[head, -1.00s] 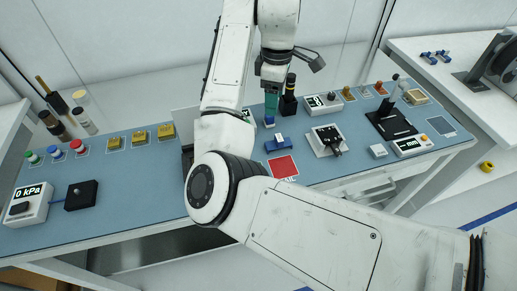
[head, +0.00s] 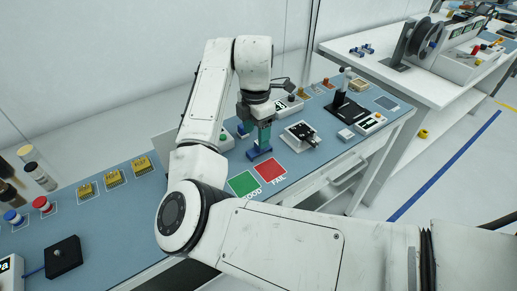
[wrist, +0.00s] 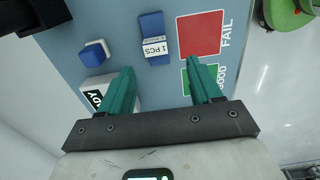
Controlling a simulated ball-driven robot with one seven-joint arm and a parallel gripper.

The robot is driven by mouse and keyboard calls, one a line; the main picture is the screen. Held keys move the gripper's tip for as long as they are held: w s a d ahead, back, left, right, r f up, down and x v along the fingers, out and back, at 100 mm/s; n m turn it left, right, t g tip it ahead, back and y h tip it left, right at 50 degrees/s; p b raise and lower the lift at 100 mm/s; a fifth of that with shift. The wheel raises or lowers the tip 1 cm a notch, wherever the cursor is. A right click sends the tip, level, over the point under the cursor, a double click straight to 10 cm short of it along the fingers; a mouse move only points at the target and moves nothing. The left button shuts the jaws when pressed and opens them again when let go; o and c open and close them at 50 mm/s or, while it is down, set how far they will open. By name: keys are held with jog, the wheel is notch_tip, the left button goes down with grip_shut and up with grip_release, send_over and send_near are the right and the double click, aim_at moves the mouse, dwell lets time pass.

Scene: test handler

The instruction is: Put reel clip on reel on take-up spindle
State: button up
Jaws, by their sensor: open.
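My gripper (head: 263,136) has teal fingers and is open and empty above the blue bench mat. It also shows in the wrist view (wrist: 160,67). A blue block with a white "1 PCS" label (wrist: 152,35) lies ahead of the fingertips, and a smaller blue-and-white block (wrist: 94,53) is to its left. I cannot tell whether either piece is the reel clip, or see the take-up spindle clearly.
The red FAIL pad (head: 270,171) and green GOOD pad (head: 243,184) lie near my gripper. A white device (head: 301,136) and a black stand (head: 346,103) are to the right. Open floor with a blue line (head: 440,168) lies beyond the bench.

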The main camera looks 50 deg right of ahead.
jog(key=shift+d+f, duration=0.15)
jog(key=shift+f, duration=0.85)
jog(key=shift+d+f, duration=0.2)
jog(key=shift+f, duration=0.75)
jog(key=shift+d+f, duration=0.15)
jog(key=shift+f, duration=0.85)
jog(key=shift+c, duration=0.3)
jog(key=c, duration=1.1)
jog(key=shift+o, duration=0.2)
jog(key=shift+r, duration=0.1)
jog(key=shift+r, duration=0.55)
jog(key=s+d+r+p, duration=0.2)
jog(key=s+d+r, duration=0.2)
jog(key=s+r, duration=0.7)
jog(key=shift+s+d+r, duration=0.2)
jog(key=shift+s+r, duration=0.2)
jog(key=shift+s, duration=0.7)
